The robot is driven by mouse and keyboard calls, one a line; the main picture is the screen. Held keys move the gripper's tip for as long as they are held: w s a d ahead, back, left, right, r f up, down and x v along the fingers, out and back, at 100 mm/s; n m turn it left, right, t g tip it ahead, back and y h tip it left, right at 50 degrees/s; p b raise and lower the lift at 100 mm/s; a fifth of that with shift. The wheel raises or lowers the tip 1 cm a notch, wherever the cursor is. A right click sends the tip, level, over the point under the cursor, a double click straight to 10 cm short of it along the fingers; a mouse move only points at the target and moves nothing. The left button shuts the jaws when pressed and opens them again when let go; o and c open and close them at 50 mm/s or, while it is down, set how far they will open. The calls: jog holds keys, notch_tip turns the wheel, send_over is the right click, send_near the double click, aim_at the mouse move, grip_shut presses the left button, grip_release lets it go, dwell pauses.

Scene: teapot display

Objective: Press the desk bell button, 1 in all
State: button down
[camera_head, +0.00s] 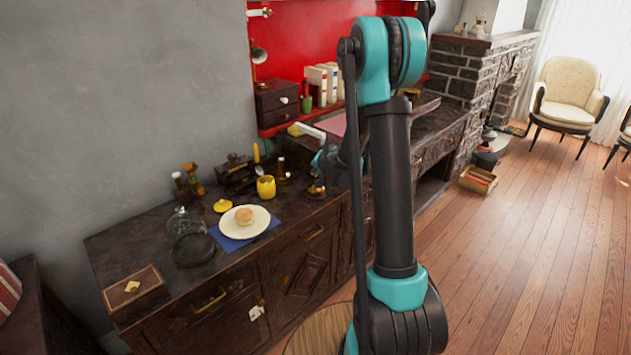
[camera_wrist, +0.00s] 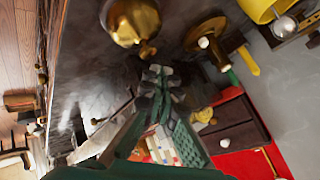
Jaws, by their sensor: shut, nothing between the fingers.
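A brass desk bell (camera_head: 316,190) stands on the dark sideboard's top, near its front edge. In the wrist view its shiny dome (camera_wrist: 133,18) is at the top, with a small knob-like button (camera_wrist: 147,51) on the side facing my fingers. My gripper (camera_wrist: 157,72) is shut and empty, its fingertips pointing at the button with a small gap showing in that view. In the head view my gripper (camera_head: 320,172) is just above the bell, partly hidden by my arm.
A brass holder (camera_head: 283,171) stands left of the bell, also in the wrist view (camera_wrist: 205,43). A yellow pot (camera_head: 266,188), a plate (camera_head: 236,224) with a bun and a glass cloche (camera_head: 188,235) are further left. A small drawer box (camera_head: 277,100) stands behind.

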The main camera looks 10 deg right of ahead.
jog(key=shift+f, duration=0.2)
jog(key=shift+f, duration=0.2)
jog(key=shift+f, duration=0.6)
dwell(1.2)
jog(key=shift+r, duration=1)
jog(key=shift+r, duration=0.15)
jog(key=shift+r, duration=2.4)
